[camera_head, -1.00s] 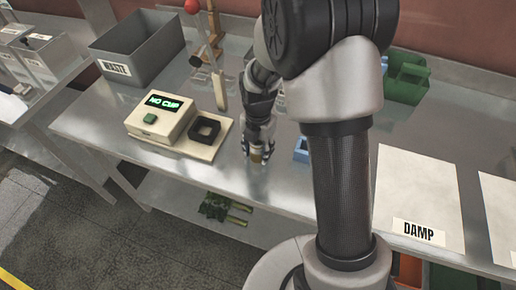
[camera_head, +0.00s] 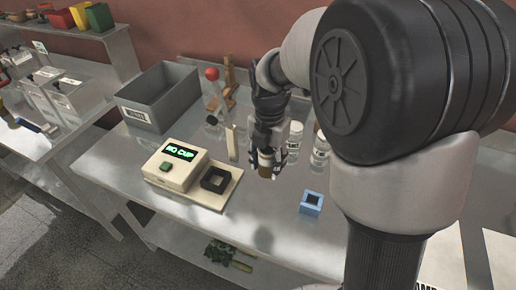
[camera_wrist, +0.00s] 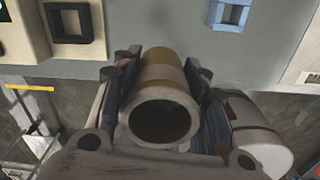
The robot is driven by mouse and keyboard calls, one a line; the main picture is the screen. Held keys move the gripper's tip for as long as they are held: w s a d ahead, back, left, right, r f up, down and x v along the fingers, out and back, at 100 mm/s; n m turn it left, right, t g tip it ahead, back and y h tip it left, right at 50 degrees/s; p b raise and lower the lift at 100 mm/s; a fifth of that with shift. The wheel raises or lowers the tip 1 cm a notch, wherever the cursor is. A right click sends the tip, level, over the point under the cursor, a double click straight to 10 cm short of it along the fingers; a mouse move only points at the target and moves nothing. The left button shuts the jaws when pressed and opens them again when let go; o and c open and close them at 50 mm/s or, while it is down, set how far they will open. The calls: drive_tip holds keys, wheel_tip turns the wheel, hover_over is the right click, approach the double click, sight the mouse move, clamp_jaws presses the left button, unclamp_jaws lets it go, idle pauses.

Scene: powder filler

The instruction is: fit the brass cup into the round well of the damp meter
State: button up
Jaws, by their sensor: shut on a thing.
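My gripper (camera_head: 268,160) is shut on the brass cup (camera_head: 266,158), holding it above the metal table. In the wrist view the cup (camera_wrist: 158,68) sits between the two fingers, its open mouth facing the camera. The cream damp meter (camera_head: 174,166) stands left of my gripper, with a lit "NO CUP" display and a green button. Its black well (camera_head: 217,180) is on the plate at the meter's right side. The well's outline looks square rather than round, and it is empty. It also shows at the top left of the wrist view (camera_wrist: 70,37). The cup is apart from it.
A blue square holder (camera_head: 311,205) stands on the table to the right of my gripper. Pale jars (camera_head: 320,150) stand behind it. A grey bin (camera_head: 165,98) and a red-knobbed lever (camera_head: 212,74) are behind the meter. The table front is clear.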

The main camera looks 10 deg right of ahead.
drive_tip(key=shift+r, duration=0.25)
drive_tip(key=shift+f+m, duration=0.45)
drive_tip(key=shift+m, duration=0.55)
wheel_tip(320, 180, down, 11)
drive_tip(key=s+m+b, duration=0.1)
drive_tip(key=s+m, duration=0.1)
drive_tip(key=m, duration=2.3)
drive_tip(key=shift+r, duration=0.15)
